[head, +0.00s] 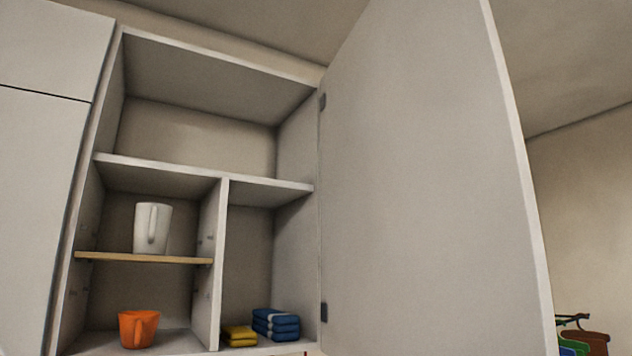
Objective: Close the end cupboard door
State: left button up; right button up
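The end cupboard door (425,180) stands wide open, hinged on the right side of the open cupboard (222,260). It is a flat, pale grey panel that swings out toward me and fills the right middle of the head view. Two dark hinges (323,312) show along its left edge. No handle is visible on the face I see, and its lower edge is cut off by the frame. Neither of my grippers is in the head view.
Inside stand a white mug (152,228) on a wooden shelf (145,257), an orange mug (138,328), yellow cloths (239,335) and folded blue cloths (276,324). A closed cabinet front (40,180) is at left. Hanging coloured items (580,342) show at lower right.

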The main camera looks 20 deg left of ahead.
aim_at(432, 242)
jog(key=i+l+u, duration=0.1)
jog(key=u, duration=0.3)
jog(key=i+l+u, duration=0.1)
jog(key=l+u, duration=0.45)
jog(key=u, duration=0.25)
jog(key=i+l+u, duration=0.15)
jog(key=l, duration=0.55)
jog(key=l+u, duration=0.15)
jog(key=l, duration=0.6)
